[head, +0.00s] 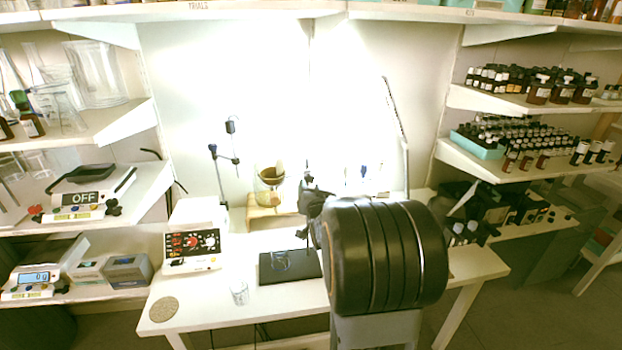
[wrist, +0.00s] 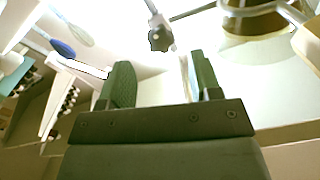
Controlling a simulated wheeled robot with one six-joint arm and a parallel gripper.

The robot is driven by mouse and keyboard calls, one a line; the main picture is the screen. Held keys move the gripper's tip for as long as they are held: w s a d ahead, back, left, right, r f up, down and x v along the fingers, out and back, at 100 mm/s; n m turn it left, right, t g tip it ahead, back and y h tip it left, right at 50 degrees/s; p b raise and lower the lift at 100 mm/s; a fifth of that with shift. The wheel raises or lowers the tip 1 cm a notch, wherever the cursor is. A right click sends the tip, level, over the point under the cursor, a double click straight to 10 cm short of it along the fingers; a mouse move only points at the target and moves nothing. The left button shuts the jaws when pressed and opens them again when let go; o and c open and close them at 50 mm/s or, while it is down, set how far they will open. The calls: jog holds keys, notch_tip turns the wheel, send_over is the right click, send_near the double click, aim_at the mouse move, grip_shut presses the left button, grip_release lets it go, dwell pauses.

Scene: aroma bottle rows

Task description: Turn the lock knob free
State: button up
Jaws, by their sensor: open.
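A dark knob-like clamp piece (wrist: 160,38) sits on a thin metal rod at the top of the wrist view; it may be the lock knob. In the head view a stand with a thin rod carries small dark clamp pieces (head: 231,127) behind the table; I cannot tell which is the knob. My gripper (wrist: 163,78) is open and empty, its two dark fingers apart. The dark piece shows beyond the fingertips, in line with the gap, not between them. In the head view my gripper (head: 308,188) is partly hidden by my arm, right of the stand.
A brown vessel (head: 271,175) sits on a wooden support right of the stand; it also shows at the wrist view's top right (wrist: 255,20). Bottle shelves line the right.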

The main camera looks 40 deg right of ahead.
aim_at(310, 180)
jog(key=shift+p+x, duration=0.4)
jog(key=shift+x, duration=1.8)
jog(key=c, duration=0.9)
jog(key=shift+c, duration=0.2)
